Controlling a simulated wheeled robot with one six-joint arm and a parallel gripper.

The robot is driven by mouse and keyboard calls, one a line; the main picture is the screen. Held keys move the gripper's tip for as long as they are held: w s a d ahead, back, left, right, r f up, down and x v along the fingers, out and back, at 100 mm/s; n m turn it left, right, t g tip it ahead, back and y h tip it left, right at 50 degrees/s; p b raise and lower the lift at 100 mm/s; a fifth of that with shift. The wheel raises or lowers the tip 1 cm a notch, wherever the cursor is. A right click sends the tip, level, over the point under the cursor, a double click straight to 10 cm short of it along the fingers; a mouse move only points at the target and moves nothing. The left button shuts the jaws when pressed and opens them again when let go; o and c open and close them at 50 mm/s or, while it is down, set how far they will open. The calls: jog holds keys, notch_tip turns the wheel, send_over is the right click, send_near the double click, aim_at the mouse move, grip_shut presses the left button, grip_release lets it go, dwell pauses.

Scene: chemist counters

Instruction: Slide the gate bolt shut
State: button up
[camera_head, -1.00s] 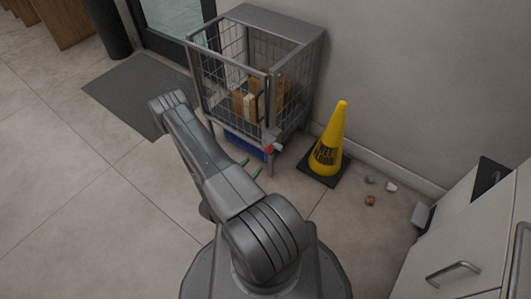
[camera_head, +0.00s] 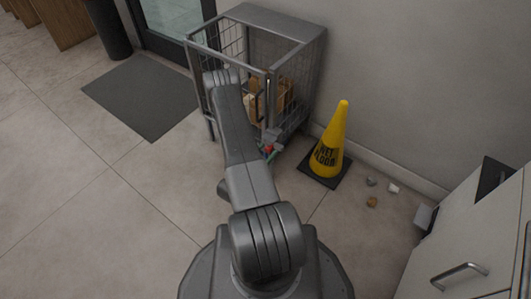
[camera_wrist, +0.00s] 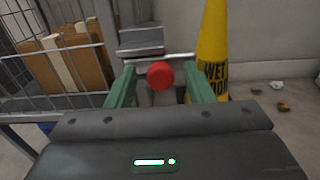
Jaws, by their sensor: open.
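The gate bolt is a thin silver rod (camera_wrist: 180,57) with a round red knob (camera_wrist: 160,75), at the cage's front right corner. The red knob also shows in the head view (camera_head: 268,149). A grey metal block (camera_wrist: 140,40) sits behind the rod. My gripper (camera_wrist: 159,86) is open, its two green fingers on either side of the knob, with gaps visible on both sides. Whether a finger touches the rod cannot be told. The wire cage (camera_head: 268,15) holds brown boxes (camera_wrist: 65,65). My arm hides part of its front in the head view.
A yellow wet-floor cone (camera_head: 331,140) stands close right of the cage, against the wall side. Several small stones (camera_head: 371,201) lie on the floor beyond it. White drawers (camera_head: 475,250) are at the right. A grey mat (camera_head: 148,95) and open floor lie to the left.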

aim_at(264, 141)
grip_shut()
jog(key=w+a, duration=0.1)
jog(key=w+a+b, duration=0.1)
jog(key=a, duration=0.1)
jog(key=shift+w+a+f, duration=0.1)
jog(key=shift+w, duration=0.1)
jog(key=shift+w+a, duration=0.2)
jog(key=shift+a, duration=0.05)
grip_release()
jog(key=p+v, duration=0.2)
jog(key=v, duration=1.2)
jog(key=shift+p, duration=0.35)
